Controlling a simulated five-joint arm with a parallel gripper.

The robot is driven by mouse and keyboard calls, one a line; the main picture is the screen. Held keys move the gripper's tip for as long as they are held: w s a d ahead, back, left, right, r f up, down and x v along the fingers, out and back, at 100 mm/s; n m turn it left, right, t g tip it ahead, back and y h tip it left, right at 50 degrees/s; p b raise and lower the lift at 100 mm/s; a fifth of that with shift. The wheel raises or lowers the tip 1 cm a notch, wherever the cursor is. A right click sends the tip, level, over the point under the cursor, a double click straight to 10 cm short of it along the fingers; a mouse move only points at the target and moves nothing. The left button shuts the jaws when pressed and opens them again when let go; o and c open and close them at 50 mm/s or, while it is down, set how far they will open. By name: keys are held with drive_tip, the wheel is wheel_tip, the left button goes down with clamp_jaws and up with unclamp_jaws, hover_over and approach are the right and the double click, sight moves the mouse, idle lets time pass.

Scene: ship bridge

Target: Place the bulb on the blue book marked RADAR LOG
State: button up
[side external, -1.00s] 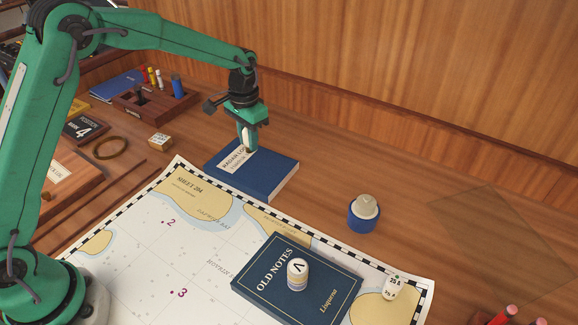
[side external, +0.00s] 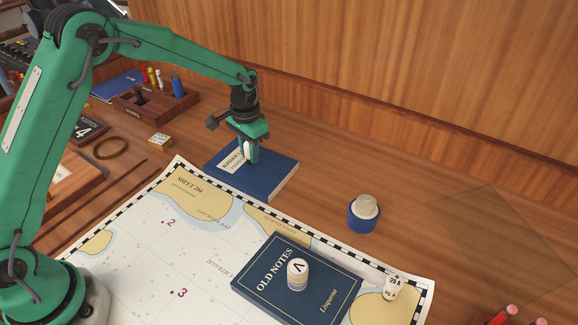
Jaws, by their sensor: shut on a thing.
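The blue book marked RADAR LOG (side external: 270,174) lies flat on the wooden desk, behind the chart, with a white label at its left. My gripper (side external: 248,157) is over the label side of this book, pointing down. It is shut on a small whitish thing, which I take to be the bulb (side external: 246,149). The fingers hide most of the bulb. Its lower end is close to the book's cover, and I cannot tell whether it touches.
A dark blue OLD NOTES book (side external: 262,293) with a small lettered cylinder (side external: 298,273) on it lies on the chart (side external: 190,225). A blue cup with a cream top (side external: 364,213) stands right of the RADAR LOG book. A wooden rack (side external: 150,108) stands behind left.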

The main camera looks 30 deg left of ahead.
drive_tip(key=shift+f, duration=0.1)
drive_tip(key=o, duration=1)
drive_tip(key=shift+c, duration=0.2)
wheel_tip(320, 180, up, 11)
drive_tip(key=shift+r, duration=0.65)
